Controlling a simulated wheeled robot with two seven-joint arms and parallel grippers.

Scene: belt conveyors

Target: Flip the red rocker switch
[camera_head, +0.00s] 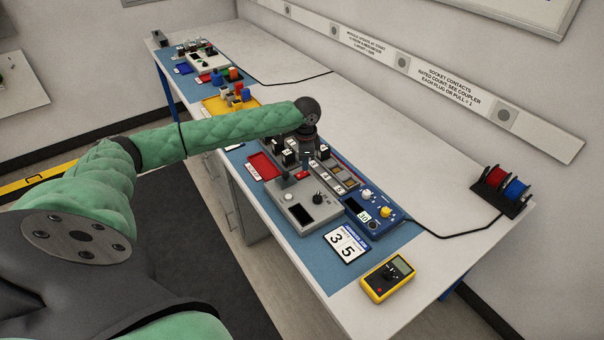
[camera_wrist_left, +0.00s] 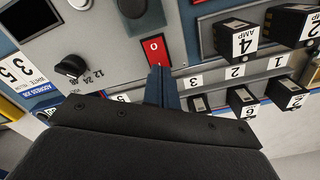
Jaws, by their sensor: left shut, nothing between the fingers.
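The red rocker switch (camera_wrist_left: 154,49), marked with a white "0", sits on a grey panel in the left wrist view. It shows small in the head view (camera_head: 302,175) at the back edge of the grey box (camera_head: 304,206). My left gripper (camera_wrist_left: 158,70) is shut and empty, with its blue-grey fingertips right at the lower edge of the switch. I cannot tell whether they touch it. In the head view my left gripper (camera_head: 306,154) points down just behind the switch. My right gripper is not in view.
Black blocks with number labels (camera_wrist_left: 240,40) stand close to the right in the wrist view. A black knob (camera_wrist_left: 70,66) is on the left. A yellow multimeter (camera_head: 388,278) and a "35" card (camera_head: 347,243) lie nearer on the bench. The bench's right side is mostly clear.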

